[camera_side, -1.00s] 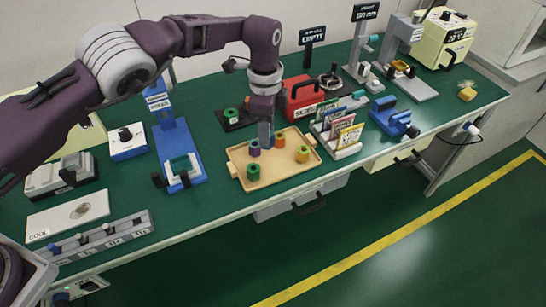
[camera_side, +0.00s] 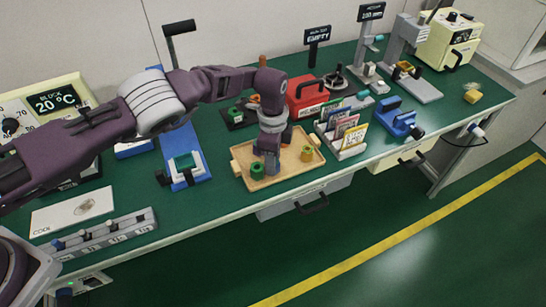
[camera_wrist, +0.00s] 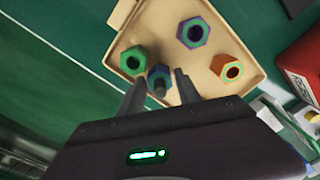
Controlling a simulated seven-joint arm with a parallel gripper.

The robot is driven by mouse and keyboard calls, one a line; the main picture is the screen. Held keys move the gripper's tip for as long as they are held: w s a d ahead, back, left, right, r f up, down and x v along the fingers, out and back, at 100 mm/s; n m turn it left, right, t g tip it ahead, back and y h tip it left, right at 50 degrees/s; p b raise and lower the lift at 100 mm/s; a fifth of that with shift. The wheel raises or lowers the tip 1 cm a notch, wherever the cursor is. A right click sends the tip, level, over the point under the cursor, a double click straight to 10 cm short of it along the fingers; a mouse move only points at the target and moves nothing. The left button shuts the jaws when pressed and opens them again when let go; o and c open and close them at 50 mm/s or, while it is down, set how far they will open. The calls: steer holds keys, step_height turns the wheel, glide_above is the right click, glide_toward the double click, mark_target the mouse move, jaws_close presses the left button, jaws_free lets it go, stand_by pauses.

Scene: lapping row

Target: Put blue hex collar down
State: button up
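The blue hex collar (camera_wrist: 160,76) sits between my two fingertips in the wrist view, with both fingers close against its sides. My gripper (camera_side: 272,168) is low over the front part of the tan tray (camera_side: 312,168), and it also shows in the wrist view (camera_wrist: 160,84). Whether the collar touches the tray floor is hard to tell. A green hex collar (camera_side: 257,171) stands on the tray just left of my gripper, and it also shows in the wrist view (camera_wrist: 133,61). In the side view my gripper mostly hides the blue collar.
A purple hex collar (camera_wrist: 193,33) and an orange one (camera_wrist: 230,68) also stand on the tray. A yellow collar (camera_side: 306,154) is at its right. A card rack (camera_side: 341,136) and a red toolbox (camera_side: 306,95) stand beyond. The tray's right front is bare.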

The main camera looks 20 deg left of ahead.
steer(key=shift+o, duration=0.6)
steer(key=shift+r, duration=0.1)
steer(key=a+r+n+t+h, duration=0.1)
steer(key=a+r+n, duration=0.25)
steer(key=r, duration=0.95)
steer(key=a+r+n, duration=0.2)
steer(key=a+r, duration=0.3)
steer(key=r, duration=0.9)
steer(key=s+a+r+n+t+h, duration=0.1)
steer(key=s+a+r+n, duration=0.3)
steer(key=s+a+r, duration=0.4)
steer(key=s+a+r+n+t, duration=0.1)
steer(key=s+a+r+n, duration=0.1)
steer(key=s, duration=0.8)
steer(key=s+a+r+n+t, duration=0.2)
steer(key=s+n, duration=0.1)
steer(key=s, duration=0.7)
steer(key=s+a+f+n+y, duration=0.2)
steer(key=s+f, duration=0.2)
steer(key=s, duration=0.3)
steer(key=shift+s+f+t, duration=0.3)
steer(key=shift+s+f, duration=0.05)
steer(key=shift+f, duration=0.05)
